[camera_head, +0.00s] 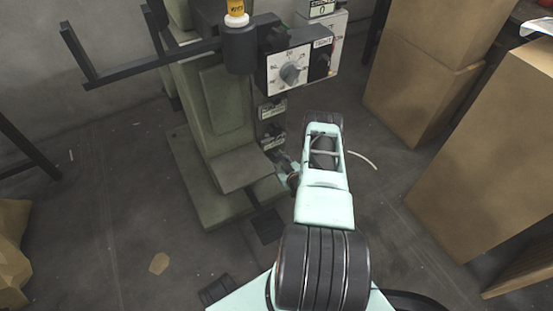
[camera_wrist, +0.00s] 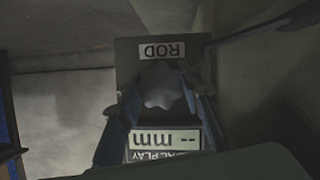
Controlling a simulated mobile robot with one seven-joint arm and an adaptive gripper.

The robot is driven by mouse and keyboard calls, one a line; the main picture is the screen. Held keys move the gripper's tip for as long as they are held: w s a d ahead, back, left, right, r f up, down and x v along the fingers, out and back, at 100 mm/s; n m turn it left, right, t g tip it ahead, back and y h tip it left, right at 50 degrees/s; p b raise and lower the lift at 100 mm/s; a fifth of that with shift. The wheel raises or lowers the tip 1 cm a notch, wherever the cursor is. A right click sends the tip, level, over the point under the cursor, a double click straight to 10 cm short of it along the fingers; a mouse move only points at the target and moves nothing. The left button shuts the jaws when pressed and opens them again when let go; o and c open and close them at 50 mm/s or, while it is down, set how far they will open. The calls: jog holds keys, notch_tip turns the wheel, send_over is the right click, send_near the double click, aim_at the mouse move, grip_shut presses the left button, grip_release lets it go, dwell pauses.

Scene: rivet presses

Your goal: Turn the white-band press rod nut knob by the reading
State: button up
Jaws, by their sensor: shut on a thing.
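In the wrist view a dark panel carries a ROD label (camera_wrist: 162,50), upside down. Below the label is a grey lobed knob (camera_wrist: 160,86). My gripper (camera_wrist: 160,82) has one finger on each side of the knob and is shut on it. A display (camera_wrist: 165,139) beneath it reads "-- mm", upside down. In the head view my gripper (camera_head: 281,162) is low at the press's right side, and the knob cannot be made out.
A white dial plate with a grey knob (camera_head: 292,73) sits higher on the press, above two small labelled boxes (camera_head: 272,108). A dark bar frame (camera_head: 150,62) juts out left. Cardboard boxes (camera_head: 425,85) stand at right. The floor at left is mostly open.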

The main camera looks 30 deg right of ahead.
dwell(0.5)
jog(key=o, duration=1.2)
jog(key=shift+s, duration=0.1)
jog(key=shift+v, duration=3.7)
